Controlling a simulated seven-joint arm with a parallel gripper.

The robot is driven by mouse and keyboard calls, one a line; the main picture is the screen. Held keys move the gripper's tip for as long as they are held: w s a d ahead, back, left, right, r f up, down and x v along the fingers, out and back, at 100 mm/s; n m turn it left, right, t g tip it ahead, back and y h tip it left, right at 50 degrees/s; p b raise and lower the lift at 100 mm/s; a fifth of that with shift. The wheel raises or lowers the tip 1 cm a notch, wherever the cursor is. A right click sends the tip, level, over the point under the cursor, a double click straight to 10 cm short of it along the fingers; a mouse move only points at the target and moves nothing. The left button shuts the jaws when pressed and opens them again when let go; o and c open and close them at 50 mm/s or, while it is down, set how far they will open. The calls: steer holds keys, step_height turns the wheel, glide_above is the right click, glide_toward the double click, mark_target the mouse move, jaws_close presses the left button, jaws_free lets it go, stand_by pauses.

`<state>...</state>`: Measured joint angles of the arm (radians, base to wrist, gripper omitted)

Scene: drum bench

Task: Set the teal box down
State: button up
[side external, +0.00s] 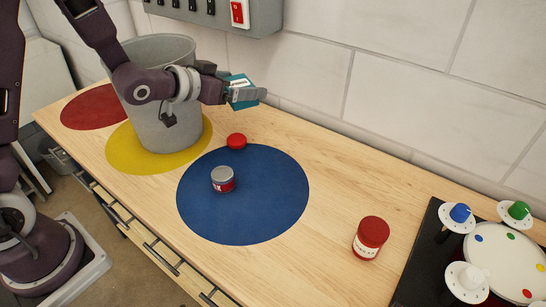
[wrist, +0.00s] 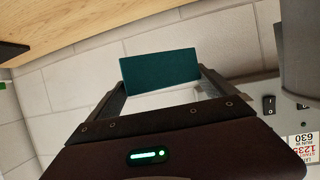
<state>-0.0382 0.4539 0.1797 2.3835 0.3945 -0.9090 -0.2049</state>
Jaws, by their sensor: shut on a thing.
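The teal box (side external: 240,84) is held in my gripper (side external: 246,94), up in the air above the back of the bench and right of the grey drum. The wrist view shows the teal box (wrist: 161,71) between the two fingers of my gripper (wrist: 162,88), with one flat teal face in sight. A white label shows on the box in the side view. The gripper is shut on the box, and nothing touches the box from below.
A grey drum (side external: 170,110) stands on a yellow disc (side external: 120,150). A blue disc (side external: 245,215) bears a small grey-topped tin (side external: 223,179); a red lid (side external: 236,141) lies behind it. A red jar (side external: 370,238) stands right. Bare wood (side external: 320,160) lies between. A switch box hangs on the wall.

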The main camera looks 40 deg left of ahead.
mark_target(273, 162)
steer(key=w+d+f+n+y, duration=0.1)
steer(key=d+f+n+y, duration=0.1)
steer(key=f, duration=0.4)
steer(key=w+d+f+n+y, duration=0.1)
steer(key=d+f+y, duration=0.1)
steer(key=f, duration=0.4)
steer(key=w+d+f+n+y, duration=0.1)
steer(key=d+f+n+y, duration=0.1)
steer(key=f, duration=0.4)
steer(key=shift+w+d+f+n+g, duration=0.3)
steer(key=shift+d+g, duration=0.1)
steer(key=shift+d, duration=0.2)
steer(key=shift+f, duration=0.15)
